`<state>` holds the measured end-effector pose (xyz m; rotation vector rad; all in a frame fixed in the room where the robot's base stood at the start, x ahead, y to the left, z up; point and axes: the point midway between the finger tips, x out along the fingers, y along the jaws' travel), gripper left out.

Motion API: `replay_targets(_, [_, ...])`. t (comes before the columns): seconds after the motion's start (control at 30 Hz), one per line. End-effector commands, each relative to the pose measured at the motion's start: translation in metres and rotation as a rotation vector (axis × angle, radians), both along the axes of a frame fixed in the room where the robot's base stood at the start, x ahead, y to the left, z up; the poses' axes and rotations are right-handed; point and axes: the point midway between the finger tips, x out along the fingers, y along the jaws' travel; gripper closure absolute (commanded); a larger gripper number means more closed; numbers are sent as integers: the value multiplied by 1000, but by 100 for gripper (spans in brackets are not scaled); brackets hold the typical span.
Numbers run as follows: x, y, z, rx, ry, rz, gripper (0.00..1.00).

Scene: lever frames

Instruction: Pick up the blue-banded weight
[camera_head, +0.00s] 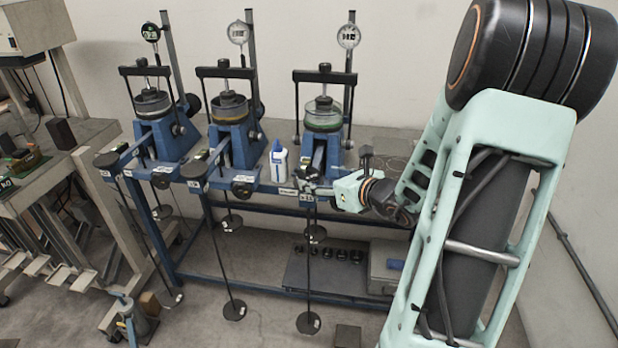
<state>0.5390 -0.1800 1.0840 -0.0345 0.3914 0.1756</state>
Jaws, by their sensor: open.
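I cannot pick out a blue band on any weight. Several small dark weights (328,254) stand in a row on a dark block on the low shelf under the bench. Round dark discs hang on rods below the levers, such as a disc (308,322) at front centre and another disc (234,309) to its left. My gripper (314,190) is small in the picture, at the end of my mint arm by the front of the right lever frame. It is open, with its fingers hard to tell from the dark parts behind. I see nothing held in it.
Three blue lever frames with dial gauges stand on the bench (385,143). A white bottle with a blue cap (278,160) stands between the middle and right frames. A grey box (387,262) is on the low shelf. Long hanger rods cross the space in front.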

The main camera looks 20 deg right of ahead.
Motion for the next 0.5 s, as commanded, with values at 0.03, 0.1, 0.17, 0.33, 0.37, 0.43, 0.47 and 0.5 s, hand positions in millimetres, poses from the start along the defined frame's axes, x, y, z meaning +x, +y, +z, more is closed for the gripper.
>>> replay_targets(0.03, [2,1,-1,0,0,1,36])
replay_targets(0.1, [6,1,-3,1,1,1,36])
replay_targets(0.17, [12,1,-5,2,0,0,36])
replay_targets(0.33, [31,3,-15,3,2,1,36])
replay_targets(0.37, [34,4,-16,3,0,1,36])
replay_targets(0.43, [41,6,-19,1,-1,2,36])
replay_targets(0.47, [43,6,-20,2,0,1,36])
replay_targets(0.5, [45,6,-21,1,1,1,36])
